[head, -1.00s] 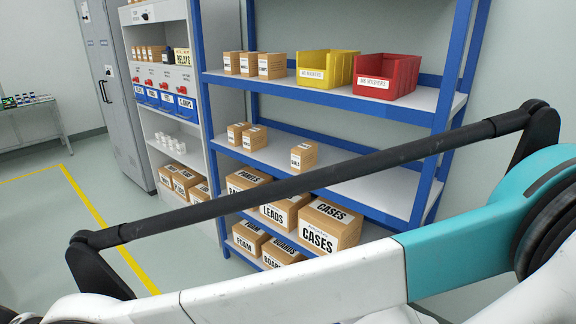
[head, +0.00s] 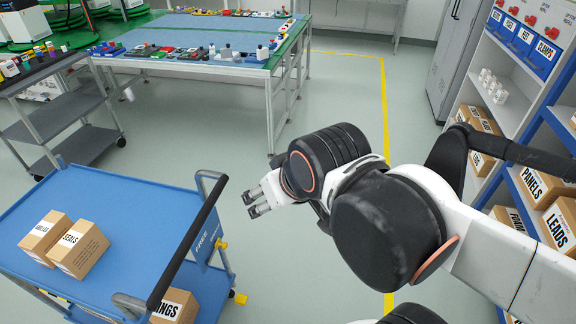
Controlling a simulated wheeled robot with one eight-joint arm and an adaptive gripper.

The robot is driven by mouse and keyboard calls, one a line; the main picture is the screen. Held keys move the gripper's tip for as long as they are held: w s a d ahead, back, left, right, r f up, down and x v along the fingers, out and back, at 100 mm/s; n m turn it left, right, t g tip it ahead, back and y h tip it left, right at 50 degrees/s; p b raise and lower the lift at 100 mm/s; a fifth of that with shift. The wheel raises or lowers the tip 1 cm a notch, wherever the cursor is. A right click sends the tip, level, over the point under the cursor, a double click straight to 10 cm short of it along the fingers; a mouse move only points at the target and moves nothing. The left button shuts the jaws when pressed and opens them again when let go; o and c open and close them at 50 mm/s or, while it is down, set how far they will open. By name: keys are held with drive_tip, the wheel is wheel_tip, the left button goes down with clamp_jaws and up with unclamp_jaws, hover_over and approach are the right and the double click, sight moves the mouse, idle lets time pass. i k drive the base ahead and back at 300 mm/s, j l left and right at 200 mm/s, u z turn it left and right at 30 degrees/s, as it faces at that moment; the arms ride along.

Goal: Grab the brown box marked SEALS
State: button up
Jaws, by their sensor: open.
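The brown box marked SEALS (head: 82,250) sits on the top deck of a blue cart (head: 140,200) at the lower left of the head view. Its label is white with black letters. Another brown box (head: 45,235) stands close against its left side, its label only partly readable. My gripper (head: 256,206) is open and empty. It is to the right of the cart, past the handle, well apart from the SEALS box.
The cart's black handle (head: 187,246) stands between my gripper and the boxes. A brown box (head: 172,308) is on the cart's lower deck. A grey cart (head: 75,147) and a long workbench (head: 200,62) stand behind. Shelves (head: 550,100) line the right. Floor between is clear.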

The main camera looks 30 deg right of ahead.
sight(84, 245)
drive_tip(key=u, duration=0.85)
drive_tip(key=i+l+u, duration=0.1)
drive_tip(key=l+u, duration=0.15)
drive_tip(key=u, duration=0.25)
drive_tip(key=l+u, duration=0.3)
drive_tip(key=u, duration=0.2)
drive_tip(key=l+u, duration=0.3)
drive_tip(key=u, duration=0.2)
drive_tip(key=l+u, duration=0.25)
drive_tip(key=u, duration=0.25)
drive_tip(key=k+l+u, duration=0.15)
drive_tip(key=k+l, duration=0.15)
drive_tip(key=l, duration=0.25)
drive_tip(key=k+l+u, duration=0.1)
drive_tip(key=k+l, duration=0.25)
drive_tip(key=l, duration=0.2)
drive_tip(key=k+l+u, duration=0.15)
drive_tip(key=k+l, duration=0.25)
drive_tip(key=i+l, duration=0.1)
drive_tip(key=i, duration=0.05)
